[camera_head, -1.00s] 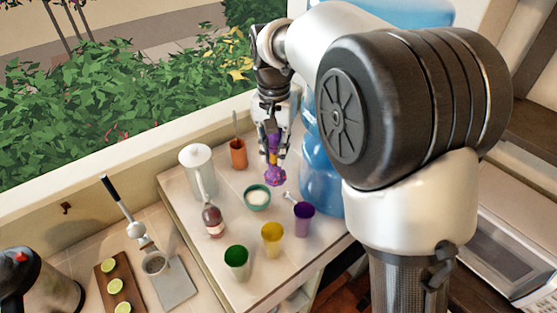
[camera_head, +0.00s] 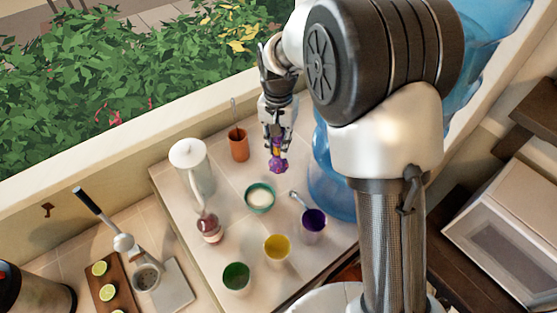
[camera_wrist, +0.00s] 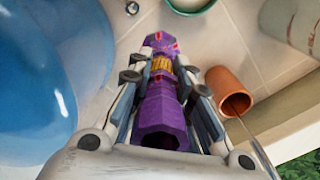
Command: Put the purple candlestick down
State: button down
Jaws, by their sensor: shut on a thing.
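The purple candlestick (camera_head: 279,162) has a gold band around its middle. It is held in my gripper (camera_head: 276,140), above the back of the white tiled counter. In the wrist view the candlestick (camera_wrist: 163,100) lies lengthwise between the fingers of my gripper (camera_wrist: 160,72), which are shut on it. In the head view its faceted purple end points down, and I cannot tell whether it touches the counter (camera_head: 228,187).
A terracotta cup (camera_head: 238,145) stands left of my gripper, and a large blue bottle (camera_head: 335,185) stands to the right.

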aim_at(278, 160)
notch_tip(278, 160, down, 7)
jog(key=shift+w+f, duration=0.1)
jog(key=shift+f, duration=0.05)
jog(key=shift+b, duration=0.3)
jog(key=c, duration=1.5)
grip_release()
jog(key=shift+f, duration=0.1)
jog(key=shift+o, duration=0.2)
